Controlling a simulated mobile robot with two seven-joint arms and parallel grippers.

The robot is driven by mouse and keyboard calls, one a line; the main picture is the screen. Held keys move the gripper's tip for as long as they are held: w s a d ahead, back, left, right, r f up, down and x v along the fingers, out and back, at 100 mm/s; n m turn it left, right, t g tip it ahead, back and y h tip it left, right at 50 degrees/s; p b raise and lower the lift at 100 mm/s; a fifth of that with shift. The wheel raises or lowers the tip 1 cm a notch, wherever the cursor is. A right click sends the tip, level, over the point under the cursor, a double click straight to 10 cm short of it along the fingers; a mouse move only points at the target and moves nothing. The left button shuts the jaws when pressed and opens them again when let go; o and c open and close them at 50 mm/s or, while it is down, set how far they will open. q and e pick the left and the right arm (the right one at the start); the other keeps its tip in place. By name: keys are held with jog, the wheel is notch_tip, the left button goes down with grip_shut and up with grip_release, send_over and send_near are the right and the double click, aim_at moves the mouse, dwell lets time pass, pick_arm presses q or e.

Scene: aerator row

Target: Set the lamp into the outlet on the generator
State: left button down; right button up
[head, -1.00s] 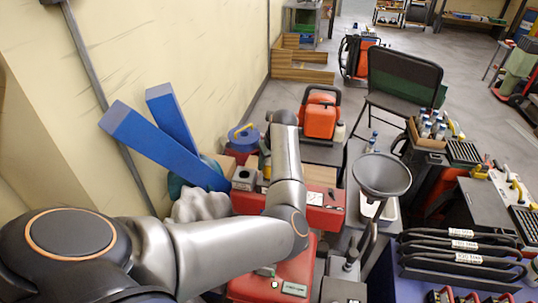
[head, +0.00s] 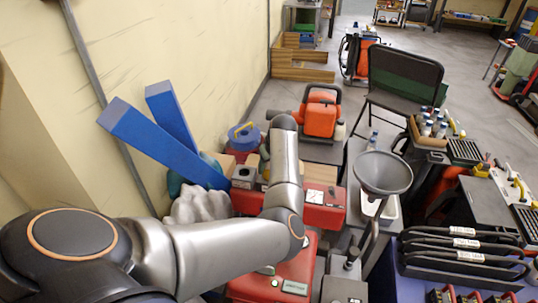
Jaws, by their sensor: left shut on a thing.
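My left arm comes in from the left and its grey forearm reaches away over the benches. The gripper at its far end is hidden behind the forearm, and I cannot make out its fingers or what they hold. I cannot make out the lamp. An orange machine with a black frame (head: 321,117) stands just right of the forearm's far end and looks like the generator; no outlet on it is clear. My right gripper is out of view.
A red case with a lit green label (head: 293,287) lies below my arm. A grey funnel (head: 382,171) stands right of the forearm. Blue beams (head: 160,145) lean at the left wall. A black chair (head: 403,75) is behind. Black cables (head: 460,243) hang on a rack at right.

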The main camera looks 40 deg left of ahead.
pick_arm(q)
jog(key=shift+f, duration=0.45)
jog(key=shift+c, duration=1)
grip_release()
jog(key=p+v, duration=0.2)
jog(key=v, duration=1)
jog(key=shift+d+r+p, duration=0.2)
jog(key=shift+r+p, duration=0.1)
jog(key=shift+p, duration=0.05)
jog(key=shift+s+f, duration=0.1)
